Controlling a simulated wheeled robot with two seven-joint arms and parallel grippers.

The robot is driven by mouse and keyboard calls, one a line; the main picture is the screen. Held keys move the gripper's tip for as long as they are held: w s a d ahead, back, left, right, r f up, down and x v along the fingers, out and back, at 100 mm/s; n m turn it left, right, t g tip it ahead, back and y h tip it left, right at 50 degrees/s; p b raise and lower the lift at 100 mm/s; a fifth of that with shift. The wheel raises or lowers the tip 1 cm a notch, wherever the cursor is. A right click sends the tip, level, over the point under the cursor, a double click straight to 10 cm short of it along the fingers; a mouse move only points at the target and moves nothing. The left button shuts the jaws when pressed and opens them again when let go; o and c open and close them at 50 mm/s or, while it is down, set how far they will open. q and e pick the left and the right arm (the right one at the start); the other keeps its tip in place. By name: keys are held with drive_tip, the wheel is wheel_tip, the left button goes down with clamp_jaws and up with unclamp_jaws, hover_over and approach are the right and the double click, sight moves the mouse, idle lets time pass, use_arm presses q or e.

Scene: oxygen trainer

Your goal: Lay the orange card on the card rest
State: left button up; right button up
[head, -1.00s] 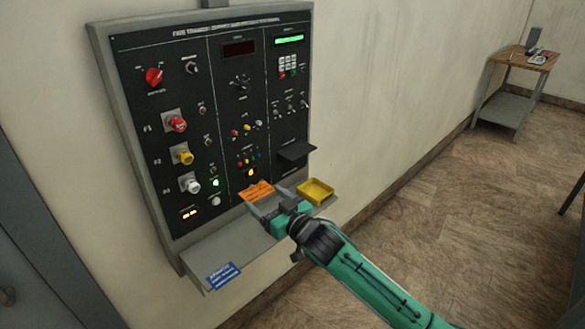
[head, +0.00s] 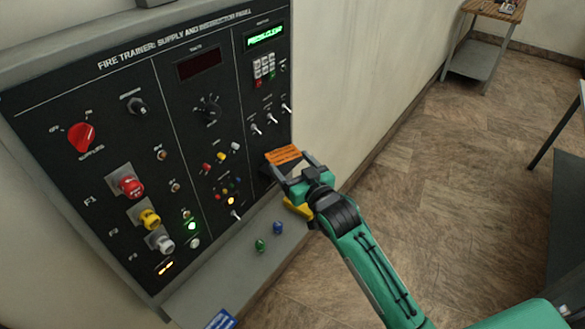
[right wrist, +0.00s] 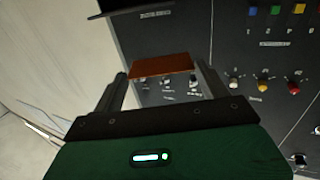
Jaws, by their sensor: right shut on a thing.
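The orange card (head: 284,154) is held at the fingertips of my right gripper (head: 289,168), in front of the panel's lower right part. In the right wrist view the card (right wrist: 162,65) spans between the two fingers (right wrist: 160,80). The card rest seems to be the small black ledge (head: 266,171) on the panel, partly hidden behind the card and gripper. A dark slab (right wrist: 135,7) at the top edge of the right wrist view looks like the same ledge. I cannot tell whether the card touches it. My left gripper is not in view.
The panel (head: 120,80) carries knobs, switches and lamps close to the gripper. A green piece (head: 260,245) and a blue piece (head: 278,228) stand on the grey shelf (head: 225,275). A blue card (head: 220,320) lies at its front.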

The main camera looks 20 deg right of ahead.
wheel_tip(320, 180, down, 7)
drive_tip(key=p, duration=0.1)
drive_tip(key=shift+r, duration=0.2)
drive_tip(key=shift+f, duration=0.1)
drive_tip(key=o, duration=0.9)
drive_tip(key=b+v, duration=0.3)
drive_tip(key=v, duration=0.9)
drive_tip(key=shift+r, duration=0.2)
